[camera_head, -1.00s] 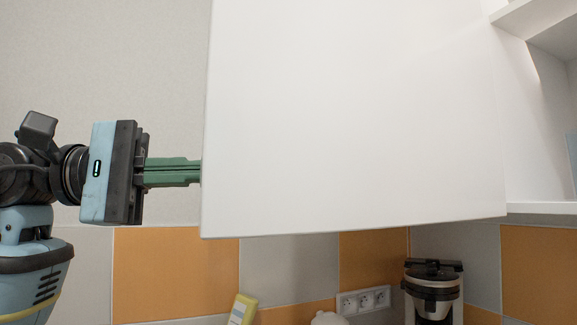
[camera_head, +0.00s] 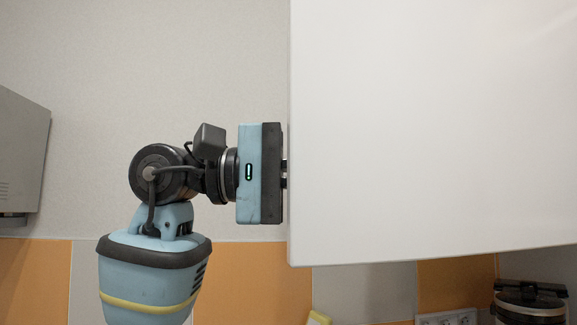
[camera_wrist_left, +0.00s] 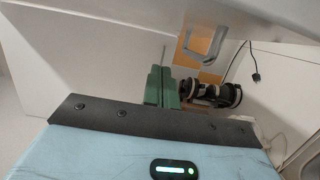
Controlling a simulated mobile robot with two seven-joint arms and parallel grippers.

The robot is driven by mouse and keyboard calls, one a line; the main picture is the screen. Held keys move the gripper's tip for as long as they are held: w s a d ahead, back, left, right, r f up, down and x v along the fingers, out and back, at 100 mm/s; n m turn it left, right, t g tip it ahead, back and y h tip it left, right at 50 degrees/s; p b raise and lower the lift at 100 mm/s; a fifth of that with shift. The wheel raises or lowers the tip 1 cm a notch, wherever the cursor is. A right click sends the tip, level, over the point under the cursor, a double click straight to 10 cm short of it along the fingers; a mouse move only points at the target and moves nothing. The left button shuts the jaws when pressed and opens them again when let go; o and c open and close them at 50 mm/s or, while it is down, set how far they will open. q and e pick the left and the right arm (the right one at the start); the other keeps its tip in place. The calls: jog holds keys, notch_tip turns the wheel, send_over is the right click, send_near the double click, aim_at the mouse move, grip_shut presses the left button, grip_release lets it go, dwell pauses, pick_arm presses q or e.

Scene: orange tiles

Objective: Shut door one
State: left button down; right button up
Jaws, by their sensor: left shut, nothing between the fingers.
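Door one appears to be the large white panel (camera_head: 430,130) standing open across the right of the head view. Its left edge is upright and its lower edge shows. My left gripper (camera_wrist_left: 161,87) is at this left edge; in the head view its body is beside the edge and its fingers are hidden behind the panel. In the left wrist view the green fingers are together and empty. I cannot tell whether the gripper touches the door. My right gripper is not in view.
A grey box-like unit (camera_head: 22,155) hangs at the far left. Orange and grey tiles (camera_head: 238,280) line the wall below. A coffee maker (camera_head: 530,300) and wall sockets (camera_head: 447,318) are under the door.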

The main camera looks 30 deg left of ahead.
aim_at(363, 169)
pick_arm(q)
jog(key=d, duration=0.1)
jog(key=s+d, duration=0.1)
jog(key=d, duration=0.1)
jog(key=shift+s+d, duration=0.1)
jog(key=shift+s, duration=0.05)
jog(key=shift+s+d+p, duration=0.35)
jog(key=shift+s+d, duration=0.05)
jog(key=shift+s, duration=0.2)
jog(key=shift+s+d, duration=0.1)
jog(key=shift+d, duration=0.05)
